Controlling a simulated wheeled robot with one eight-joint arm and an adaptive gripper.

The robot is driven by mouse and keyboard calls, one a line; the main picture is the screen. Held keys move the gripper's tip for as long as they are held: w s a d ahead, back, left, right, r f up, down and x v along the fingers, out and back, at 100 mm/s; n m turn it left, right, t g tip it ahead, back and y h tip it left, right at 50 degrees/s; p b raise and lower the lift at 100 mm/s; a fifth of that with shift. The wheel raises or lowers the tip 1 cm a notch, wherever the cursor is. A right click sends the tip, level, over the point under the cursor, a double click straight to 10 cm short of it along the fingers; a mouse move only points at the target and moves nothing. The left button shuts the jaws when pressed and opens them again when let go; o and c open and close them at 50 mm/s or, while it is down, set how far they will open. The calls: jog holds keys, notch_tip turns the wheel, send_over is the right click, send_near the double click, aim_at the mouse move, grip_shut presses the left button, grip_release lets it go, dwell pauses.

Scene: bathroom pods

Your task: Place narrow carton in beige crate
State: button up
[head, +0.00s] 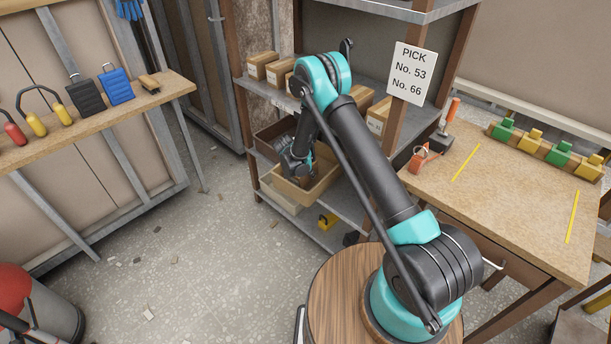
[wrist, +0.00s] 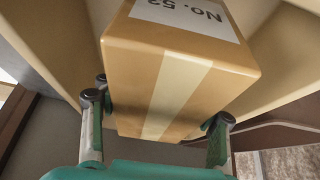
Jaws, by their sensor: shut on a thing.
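My gripper (wrist: 160,110) is shut on a narrow tan carton (wrist: 182,75), one finger on each side. The carton has a pale tape strip and a white label that reads No. 5-something, its last digit unclear. In the head view the beige crate (head: 322,187) sits on the middle shelf, and my gripper (head: 298,172) reaches down at it. The carton is hidden there behind my gripper and arm. In the wrist view beige walls (wrist: 45,35) show on both sides of the carton. I cannot tell whether its base touches the crate floor.
A dark brown crate (head: 272,138) stands behind the beige crate. Several cartons (head: 262,66) line the shelf above. A shelf post with a pick sign (head: 410,73) stands right of the crate. A yellow item (head: 327,220) lies on the lower shelf.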

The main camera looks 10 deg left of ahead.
jog(key=shift+w+d+r+g+y, duration=0.1)
jog(key=shift+w+d+g+y, duration=0.1)
jog(key=shift+g+y, duration=0.15)
notch_tip(320, 180, down, 2)
jog(key=shift+a+f+g, duration=0.1)
jog(key=shift+a+g, duration=0.05)
jog(key=shift+g, duration=0.1)
jog(key=shift+f, duration=0.3)
jog(key=shift+f, duration=0.15)
jog(key=o, duration=1.6)
jog(key=shift+c, duration=0.2)
jog(key=v, duration=1.2)
jog(key=shift+s, duration=0.1)
